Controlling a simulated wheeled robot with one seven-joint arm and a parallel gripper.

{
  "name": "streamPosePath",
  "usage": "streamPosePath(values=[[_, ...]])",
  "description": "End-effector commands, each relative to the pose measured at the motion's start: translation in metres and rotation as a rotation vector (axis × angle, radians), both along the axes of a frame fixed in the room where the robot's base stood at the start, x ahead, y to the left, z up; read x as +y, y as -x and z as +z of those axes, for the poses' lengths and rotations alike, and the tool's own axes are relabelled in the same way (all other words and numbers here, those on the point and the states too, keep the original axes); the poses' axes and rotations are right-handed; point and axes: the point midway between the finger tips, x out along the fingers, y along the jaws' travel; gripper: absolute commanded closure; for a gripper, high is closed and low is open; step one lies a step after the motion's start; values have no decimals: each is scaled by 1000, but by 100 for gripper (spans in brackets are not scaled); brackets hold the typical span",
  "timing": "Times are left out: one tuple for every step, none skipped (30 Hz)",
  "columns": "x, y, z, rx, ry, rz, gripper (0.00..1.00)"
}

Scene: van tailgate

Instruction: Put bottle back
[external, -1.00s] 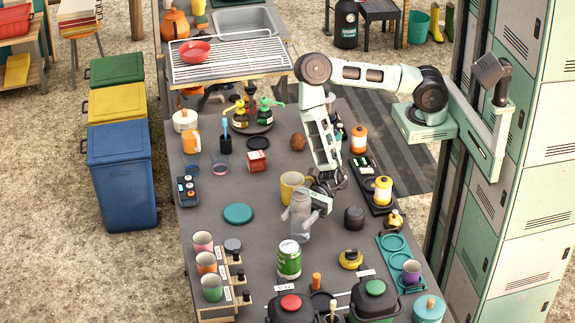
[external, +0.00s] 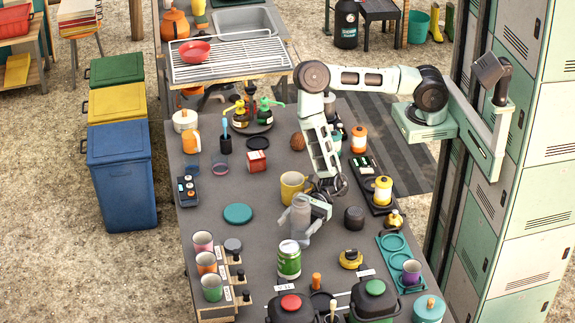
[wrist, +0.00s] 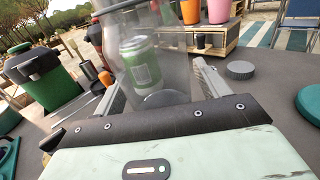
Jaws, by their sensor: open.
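Part of the bottle's lower body is hidden by the gripper in the external view. I cannot tell whether either finger touches it.
The yellow mug (external: 292,186) stands close behind the bottle, and the green can (external: 289,261) in front. A dark round pot (external: 354,218) stands to the right. A teal disc (external: 238,214) lies to the left, with bare table between. Cups (external: 207,264) stand on a rack at front left.

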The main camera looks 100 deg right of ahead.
Motion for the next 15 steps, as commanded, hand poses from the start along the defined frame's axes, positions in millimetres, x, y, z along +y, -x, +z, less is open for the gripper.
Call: streamPosePath(values=[[-1,1,2,0,0,0,26],[-3,2,1,1,1,0,26],[-6,5,0,1,1,-1,26],[-10,8,0,1,1,-1,26],[-13,12,0,1,1,0,26],[-18,17,0,3,0,0,26],[-22,21,0,3,0,-2,26],[-27,26,-1,4,0,-2,26],[-33,32,-1,2,1,-1,26],[-38,37,-1,3,0,-2,26],[-43,42,-1,5,1,-2,26],[-49,48,-1,3,0,-1,26],[-53,52,-1,2,1,-2,26],[-57,56,-1,2,1,-2,26],[-62,62,0,2,1,-1,26]])
